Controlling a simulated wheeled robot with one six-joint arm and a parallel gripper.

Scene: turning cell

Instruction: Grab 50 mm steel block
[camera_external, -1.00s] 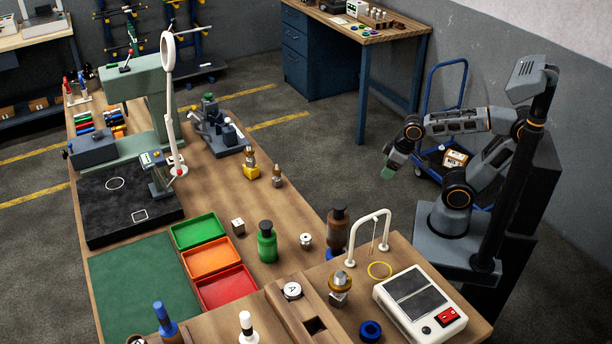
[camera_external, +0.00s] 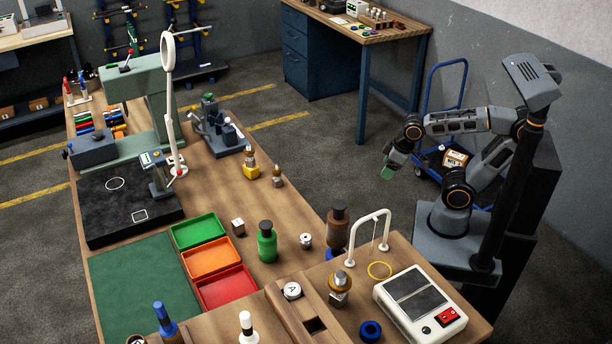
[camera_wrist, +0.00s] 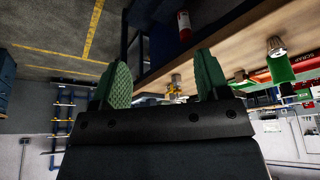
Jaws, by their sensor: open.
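A small steel block (camera_external: 238,226) stands on the wooden bench, right of the green and orange trays and left of a green bottle. A second steel block (camera_external: 338,299) sits at the front right beside the brass-topped piece; I cannot tell the size of either. My gripper (camera_external: 388,172) is off the bench's right side, over the floor, well away from both blocks. In the wrist view its two green fingers (camera_wrist: 163,78) are spread apart with nothing between them. That view looks sideways along the bench, and I cannot make out a steel block in it for certain.
The green (camera_external: 199,230), orange (camera_external: 212,260) and red (camera_external: 226,289) trays lie on the bench. The green bottle (camera_external: 267,243), brown bottle (camera_external: 337,231) and white arch (camera_external: 370,235) stand between my arm and the left block. A scale (camera_external: 420,303) fills the front right corner.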

